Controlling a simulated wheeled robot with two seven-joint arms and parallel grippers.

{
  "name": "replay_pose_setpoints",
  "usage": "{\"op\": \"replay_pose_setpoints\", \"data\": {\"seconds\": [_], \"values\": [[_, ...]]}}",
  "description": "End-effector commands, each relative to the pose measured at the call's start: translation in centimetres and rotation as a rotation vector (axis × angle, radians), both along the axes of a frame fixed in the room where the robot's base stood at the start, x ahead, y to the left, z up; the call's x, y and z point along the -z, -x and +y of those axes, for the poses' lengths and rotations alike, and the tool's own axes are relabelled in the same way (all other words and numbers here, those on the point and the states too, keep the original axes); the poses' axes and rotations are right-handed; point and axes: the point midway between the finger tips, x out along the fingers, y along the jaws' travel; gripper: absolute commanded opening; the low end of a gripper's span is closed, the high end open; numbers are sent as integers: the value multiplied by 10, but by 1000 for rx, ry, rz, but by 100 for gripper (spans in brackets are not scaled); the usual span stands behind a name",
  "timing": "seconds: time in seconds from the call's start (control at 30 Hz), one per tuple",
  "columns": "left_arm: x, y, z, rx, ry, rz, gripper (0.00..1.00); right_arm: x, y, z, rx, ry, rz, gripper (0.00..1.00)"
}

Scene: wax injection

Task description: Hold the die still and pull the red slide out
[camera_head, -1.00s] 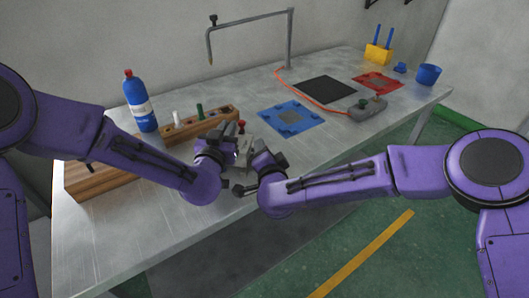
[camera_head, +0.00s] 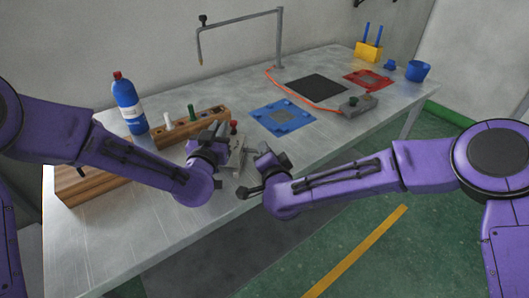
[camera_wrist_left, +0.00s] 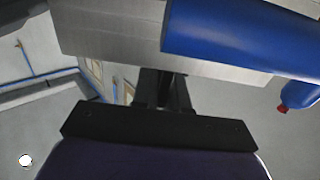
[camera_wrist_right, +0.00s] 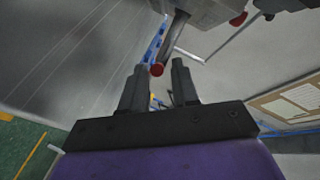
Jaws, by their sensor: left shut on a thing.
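The die, a grey metal block (camera_head: 236,156), stands near the table's front edge. A red knob (camera_head: 234,126) shows at its far end. My left gripper (camera_head: 219,140) is shut on the die from its left side; the left arm hides part of it. My right gripper (camera_head: 252,172) is open and empty, just right of the die and apart from it. In the right wrist view, a red ball (camera_wrist_right: 157,70) shows beyond the gap between the open fingers (camera_wrist_right: 160,88), and another red knob (camera_wrist_right: 238,18) shows at the die's edge. I cannot tell which belongs to the slide.
A wooden rack (camera_head: 190,128) and a blue bottle (camera_head: 128,105) stand behind my left arm. A blue plate (camera_head: 283,117), black mat (camera_head: 317,88), red plate (camera_head: 369,79) and grey control box (camera_head: 358,104) lie to the right. The table's front edge is close to both grippers.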

Motion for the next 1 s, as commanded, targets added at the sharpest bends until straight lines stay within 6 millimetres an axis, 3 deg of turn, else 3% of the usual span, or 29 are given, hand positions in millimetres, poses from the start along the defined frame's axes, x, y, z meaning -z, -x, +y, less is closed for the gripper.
{"op": "replay_pose_setpoints", "data": {"seconds": [0.37,0.47,0.8,1.0], "values": [[1,0,0,-1,0,1,0,-1,4,0,-2,-1,-1,46],[1,0,0,-1,0,1,0,-5,18,-4,-3,1,-2,46],[1,0,0,-1,0,1,0,-22,96,-25,-2,0,-1,46],[0,0,0,-1,0,0,0,-25,114,-30,-1,0,-1,46]]}}
